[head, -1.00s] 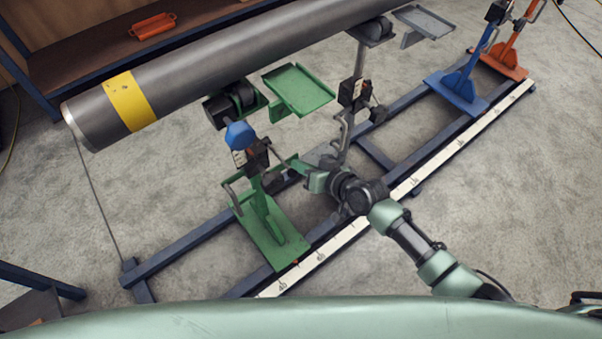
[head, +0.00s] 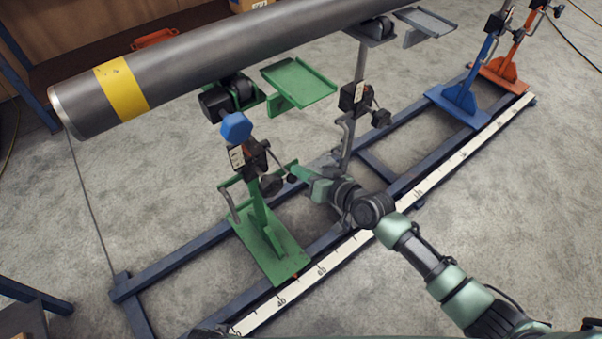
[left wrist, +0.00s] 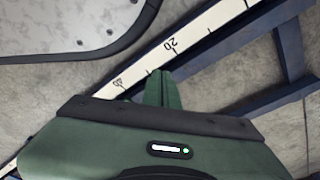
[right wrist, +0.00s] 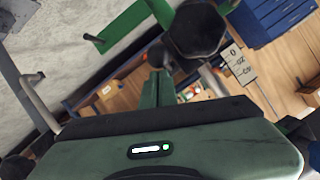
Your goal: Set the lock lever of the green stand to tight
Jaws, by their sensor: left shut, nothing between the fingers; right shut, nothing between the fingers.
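The green stand (head: 262,225) is on the rail frame at the left in the head view. Its post carries a dark lock box (head: 248,158) with a white label and a blue knob (head: 236,127) on top. A thin lever (head: 279,164) with a dark end slants from the box toward my right gripper (head: 296,173). That gripper is close to the lever end; contact cannot be told. In the right wrist view its fingers (right wrist: 158,88) are shut and empty, beside a large dark knob (right wrist: 195,28). My left gripper (left wrist: 160,88) is shut and empty above the scale rail.
A grey pipe (head: 200,62) with a yellow band lies over the stands. A grey stand (head: 352,97) is right of the green one; blue (head: 460,98) and orange (head: 506,70) stands are farther back. The white scale (head: 385,217) runs along the rail frame.

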